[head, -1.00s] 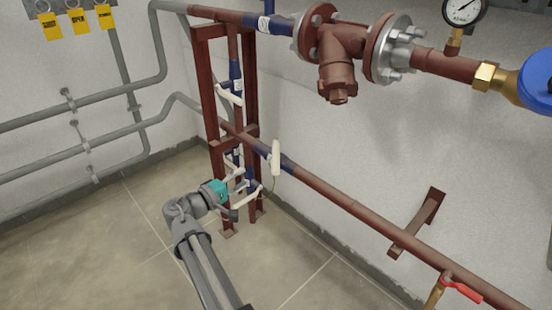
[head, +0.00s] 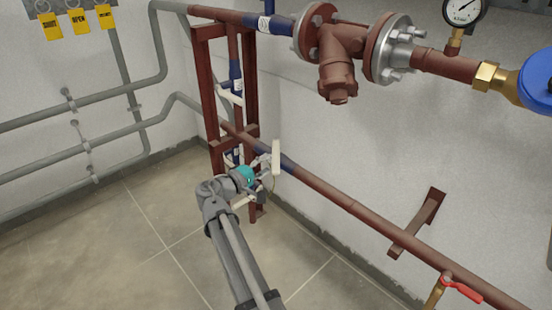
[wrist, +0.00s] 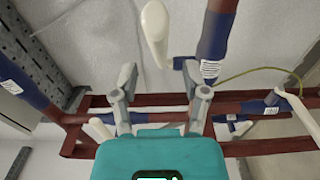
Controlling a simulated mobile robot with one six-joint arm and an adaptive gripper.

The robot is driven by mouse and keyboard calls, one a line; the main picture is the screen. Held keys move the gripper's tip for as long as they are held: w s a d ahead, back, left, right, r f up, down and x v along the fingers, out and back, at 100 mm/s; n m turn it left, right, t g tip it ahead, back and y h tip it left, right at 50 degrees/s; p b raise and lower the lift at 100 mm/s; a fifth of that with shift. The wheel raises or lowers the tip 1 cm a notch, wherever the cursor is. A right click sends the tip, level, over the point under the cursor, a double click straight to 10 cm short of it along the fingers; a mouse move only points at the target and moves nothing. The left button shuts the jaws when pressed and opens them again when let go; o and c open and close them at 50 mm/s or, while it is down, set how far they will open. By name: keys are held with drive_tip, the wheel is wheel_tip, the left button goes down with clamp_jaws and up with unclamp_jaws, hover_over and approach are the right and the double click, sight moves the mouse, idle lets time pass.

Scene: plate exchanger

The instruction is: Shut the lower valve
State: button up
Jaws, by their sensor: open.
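A long cream lever (head: 276,158) stands upright at the lower horizontal pipe (head: 345,198), by its blue section. In the wrist view a cream lever (wrist: 155,32) points between and beyond my fingertips, with a gap to them. My gripper (wrist: 158,85) is open and empty. In the head view my gripper (head: 262,182) is just below and left of the upright lever. Other cream levers show on the vertical pipe, one higher up (head: 230,95) and one low behind my gripper (head: 245,200). I cannot tell for sure which lever the task names.
A dark red frame (head: 208,90) stands close around the vertical pipe. A wall bracket (head: 415,225) and a red-handled valve (head: 462,289) are to the right. Yellow tags (head: 78,20) hang upper left. The floor at left is clear.

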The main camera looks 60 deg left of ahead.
sight(276, 156)
drive_tip(key=shift+x, duration=2.5)
clamp_jaws()
